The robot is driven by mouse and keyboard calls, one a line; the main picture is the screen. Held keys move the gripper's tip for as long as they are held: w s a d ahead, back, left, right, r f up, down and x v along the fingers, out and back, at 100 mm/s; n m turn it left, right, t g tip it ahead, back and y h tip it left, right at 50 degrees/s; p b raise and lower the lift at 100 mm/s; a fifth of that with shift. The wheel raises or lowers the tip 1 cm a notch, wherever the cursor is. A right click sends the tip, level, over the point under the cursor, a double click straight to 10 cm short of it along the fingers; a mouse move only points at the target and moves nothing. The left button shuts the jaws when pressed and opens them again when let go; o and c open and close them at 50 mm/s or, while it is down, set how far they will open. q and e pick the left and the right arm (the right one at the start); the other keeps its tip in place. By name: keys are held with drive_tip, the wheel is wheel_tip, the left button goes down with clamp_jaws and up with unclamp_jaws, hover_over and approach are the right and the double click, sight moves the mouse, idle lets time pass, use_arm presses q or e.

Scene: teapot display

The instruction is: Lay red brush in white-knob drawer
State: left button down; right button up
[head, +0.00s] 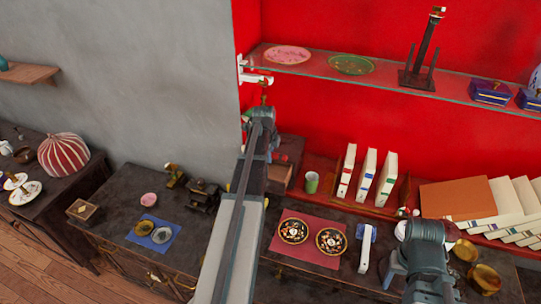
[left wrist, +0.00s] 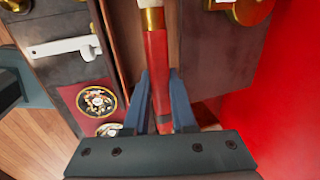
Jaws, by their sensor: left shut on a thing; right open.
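A red brush (left wrist: 158,65) with a gold ferrule is between the fingers of my left gripper (left wrist: 160,102), which is shut on it. The brush is over or inside a narrow wooden compartment (left wrist: 130,40) in the left wrist view; I cannot tell whether it touches the bottom. In the head view my left gripper (head: 263,122) is beside a small brown drawer unit (head: 278,178), partly hidden by my arm. No white knob is clearly visible on it. My right gripper (head: 424,232) is open at the lower right, its fingertips mostly hidden.
Two decorated plates (head: 293,231) lie on a red mat, with a white-handled piece (head: 366,243) beside them. A green cup (head: 312,182) and upright books (head: 366,172) stand to the right of the drawer unit. A glass shelf (head: 385,80) runs above.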

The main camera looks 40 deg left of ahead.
use_arm(q)
drive_tip(key=shift+s, duration=0.15)
drive_tip(key=shift+f+b, duration=0.6)
drive_tip(key=shift+b, duration=0.05)
wheel_tip(320, 180, down, 8)
drive_tip(key=b, duration=0.8)
drive_tip(key=shift+f, duration=0.15)
drive_tip(key=c, duration=0.7)
unclamp_jaws()
drive_tip(key=shift+o, duration=0.2)
drive_tip(key=p+v, duration=1.3)
drive_tip(key=shift+r, duration=0.4)
drive_tip(key=shift+s, duration=0.1)
